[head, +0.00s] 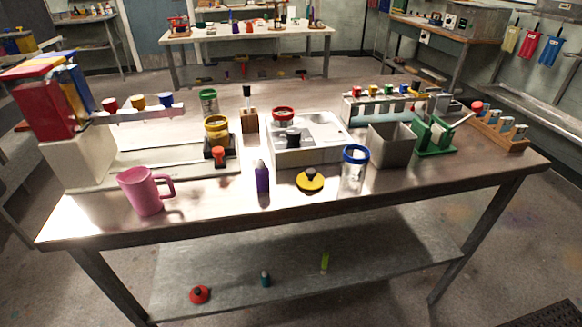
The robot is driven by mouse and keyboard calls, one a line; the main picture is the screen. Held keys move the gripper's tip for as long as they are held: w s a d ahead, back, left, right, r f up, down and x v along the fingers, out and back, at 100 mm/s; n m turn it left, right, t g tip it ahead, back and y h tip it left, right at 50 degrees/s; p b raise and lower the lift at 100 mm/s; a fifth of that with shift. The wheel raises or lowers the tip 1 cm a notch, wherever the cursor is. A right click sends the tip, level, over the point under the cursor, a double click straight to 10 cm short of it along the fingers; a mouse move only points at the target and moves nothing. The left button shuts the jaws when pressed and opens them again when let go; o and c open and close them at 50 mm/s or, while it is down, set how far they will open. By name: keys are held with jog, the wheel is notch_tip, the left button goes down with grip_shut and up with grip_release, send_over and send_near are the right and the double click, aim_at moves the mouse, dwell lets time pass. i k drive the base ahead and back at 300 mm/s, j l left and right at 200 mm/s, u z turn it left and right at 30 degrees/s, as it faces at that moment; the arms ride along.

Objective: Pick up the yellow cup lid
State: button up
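Nothing covers the lid. My gripper does not show in the head view.
A pink mug (146,190) stands at the front left of the table (215,203). A grey square bin (390,145) and a green stand (436,137) are to the right. A red lid (200,294) lies on the lower shelf (300,280). The front edge near the yellow lid is clear.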

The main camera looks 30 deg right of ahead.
aim_at(310, 180)
jog(key=i+j, duration=0.25)
jog(key=i+j+z, duration=0.1)
jog(key=i+j, duration=0.15)
jog(key=j, duration=0.2)
jog(key=i+j, duration=0.25)
jog(key=j, duration=0.15)
jog(key=i+j, duration=0.2)
jog(key=j, duration=0.15)
jog(key=i+z, duration=0.05)
